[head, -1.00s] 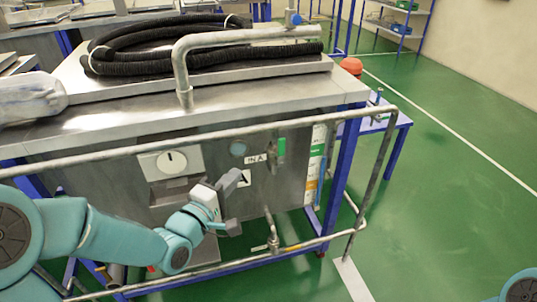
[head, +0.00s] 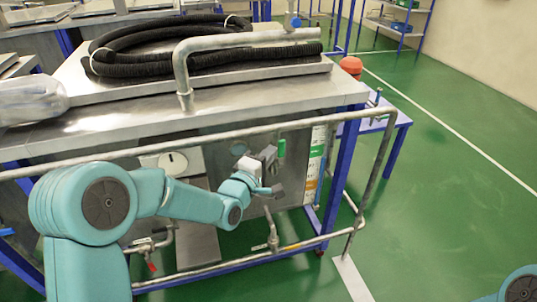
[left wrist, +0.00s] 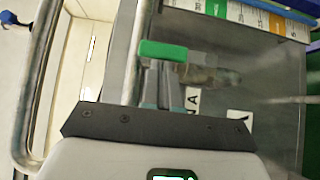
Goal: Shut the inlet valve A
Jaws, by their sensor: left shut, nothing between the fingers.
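The inlet valve A has a green handle (head: 281,147) on the front panel of the steel bench, near its right end. In the left wrist view the green handle (left wrist: 163,51) lies just beyond the fingertips, with the metal valve body beside it. My left gripper (head: 270,155) is shut and empty, close to the left of the handle. I cannot tell whether its fingers touch the handle. In the wrist view the shut fingers (left wrist: 166,85) point towards the handle. Label letters (left wrist: 192,99) show beside them. My right gripper is not in view.
A metal rail (head: 130,152) runs across the front of the bench, above my left forearm. A bare pipe stub (head: 271,230) and a red-handled valve (head: 151,265) are lower down. A black hose (head: 150,45) lies on the bench top.

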